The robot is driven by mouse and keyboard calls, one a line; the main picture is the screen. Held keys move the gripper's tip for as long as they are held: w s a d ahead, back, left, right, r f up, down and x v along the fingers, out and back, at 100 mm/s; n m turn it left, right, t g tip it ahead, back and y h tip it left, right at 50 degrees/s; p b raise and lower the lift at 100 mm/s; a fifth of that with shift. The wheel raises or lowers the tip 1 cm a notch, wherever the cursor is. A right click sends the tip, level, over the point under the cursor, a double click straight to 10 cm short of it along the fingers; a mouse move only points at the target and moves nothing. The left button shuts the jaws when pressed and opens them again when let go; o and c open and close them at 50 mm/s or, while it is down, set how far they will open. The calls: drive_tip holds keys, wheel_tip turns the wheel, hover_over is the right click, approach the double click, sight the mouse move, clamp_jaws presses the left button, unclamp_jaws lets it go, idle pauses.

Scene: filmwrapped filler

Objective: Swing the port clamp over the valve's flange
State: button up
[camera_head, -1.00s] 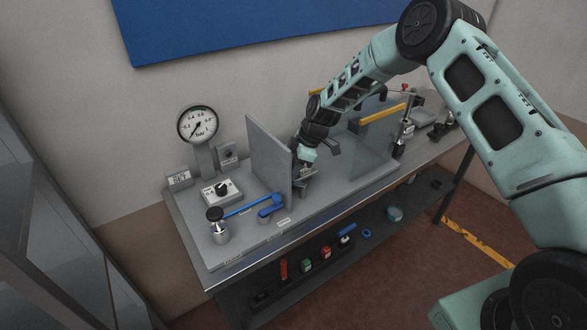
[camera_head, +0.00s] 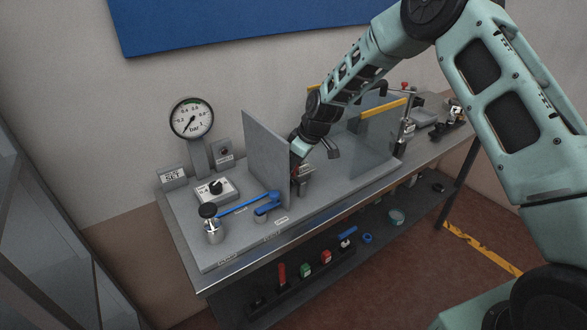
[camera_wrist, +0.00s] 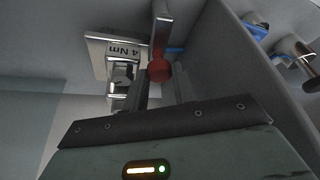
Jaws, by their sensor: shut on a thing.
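The port clamp shows in the wrist view as a metal arm (camera_wrist: 163,25) with a red ball knob (camera_wrist: 159,70). My gripper (camera_wrist: 162,84) is shut on the red knob, with its fingers to either side of it. A metal fitting (camera_wrist: 122,72), which looks like the valve, stands just left of the knob beside a plate marked "4 Nm" (camera_wrist: 121,48). In the head view my gripper (camera_head: 296,166) is low behind the grey upright panel, by the metal fitting (camera_head: 305,180). The panel and gripper hide much of it. I cannot tell whether the clamp lies over the flange.
The grey upright panel (camera_head: 266,155) stands close to the left of my gripper. A clear panel with a yellow top edge (camera_head: 383,108) stands to the right.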

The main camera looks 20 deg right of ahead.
drive_tip(key=shift+d+m+h, duration=0.15)
drive_tip(key=shift+m+h, duration=0.15)
drive_tip(key=shift+m, duration=0.3)
drive_tip(key=shift+b, duration=0.3)
drive_tip(key=o, duration=1)
drive_tip(key=shift+d, duration=0.1)
drive_tip(key=shift+c, duration=0.2)
drive_tip(key=shift+r+p, duration=0.1)
drive_tip(key=shift+p, duration=0.2)
